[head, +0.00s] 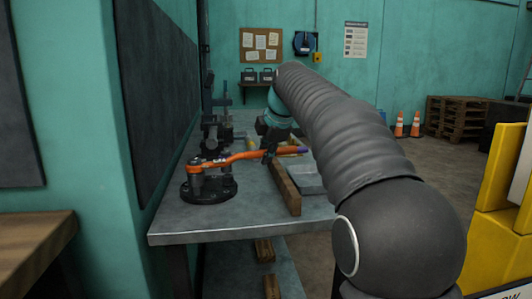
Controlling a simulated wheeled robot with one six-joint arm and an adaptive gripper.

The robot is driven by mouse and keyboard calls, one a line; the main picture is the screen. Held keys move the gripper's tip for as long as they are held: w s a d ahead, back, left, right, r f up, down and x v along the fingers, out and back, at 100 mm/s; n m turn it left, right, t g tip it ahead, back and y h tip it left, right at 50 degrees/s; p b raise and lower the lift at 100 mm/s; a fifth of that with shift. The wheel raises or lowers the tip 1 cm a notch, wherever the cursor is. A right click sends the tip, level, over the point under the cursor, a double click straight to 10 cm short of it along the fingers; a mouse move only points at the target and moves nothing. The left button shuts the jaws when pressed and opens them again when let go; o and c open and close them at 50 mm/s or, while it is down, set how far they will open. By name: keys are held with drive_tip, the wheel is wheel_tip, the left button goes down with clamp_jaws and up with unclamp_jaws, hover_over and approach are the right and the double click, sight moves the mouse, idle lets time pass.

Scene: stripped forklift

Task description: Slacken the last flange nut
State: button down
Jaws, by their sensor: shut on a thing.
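A dark round flange (209,190) stands on the grey metal bench near its front left corner. An orange wrench (235,157) reaches from the top of the flange to the right, its head over a stud or nut at the flange's left. The flange nut itself is too small and covered to make out. My gripper (270,153) is shut on the wrench's handle, towards its right end. A dark purple-blue tip (300,150) of the handle shows beyond it. My arm hides part of the bench behind and to the right.
The grey bench (190,229) has a bare front edge. A wooden block (286,190) and a grey plate or box (308,179) lie right of the flange. Dark fixtures (215,130) stand farther back. A teal wall (75,90) with a dark panel closes the left side.

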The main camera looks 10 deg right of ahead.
drive_tip(key=shift+f+b, duration=0.7)
drive_tip(key=shift+f, duration=0.25)
